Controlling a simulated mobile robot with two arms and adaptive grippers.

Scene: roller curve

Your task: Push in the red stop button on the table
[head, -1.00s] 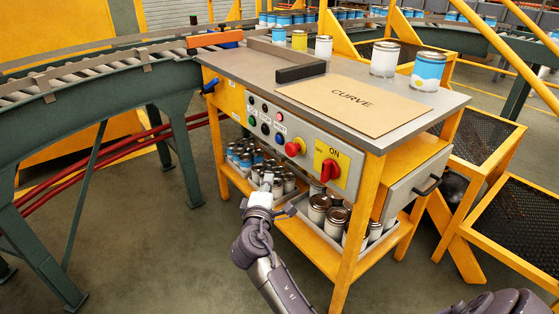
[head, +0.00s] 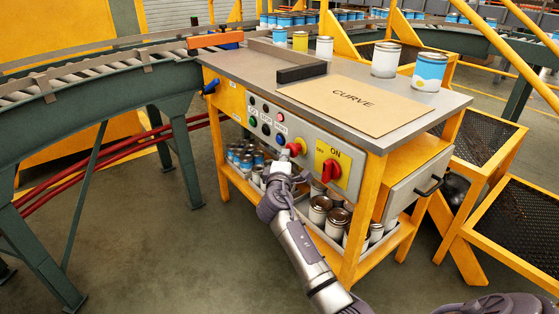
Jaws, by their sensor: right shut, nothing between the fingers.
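The red stop button (head: 295,148) is a round red knob on a yellow backing. It sits on the grey control panel (head: 312,142) on the front of the table, left of the red ON switch (head: 328,172). My right gripper (head: 285,155) is shut and empty. Its tip is at the lower left edge of the button and overlaps it in the picture. I cannot tell whether they touch or whether the button is pressed. My left gripper is not in view.
Small coloured buttons (head: 265,117) fill the panel's left part. Cans (head: 320,208) stand on the shelf under the panel. A board marked CURVE (head: 345,105) and cans (head: 428,72) are on the table top. A roller conveyor (head: 90,80) runs at the left.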

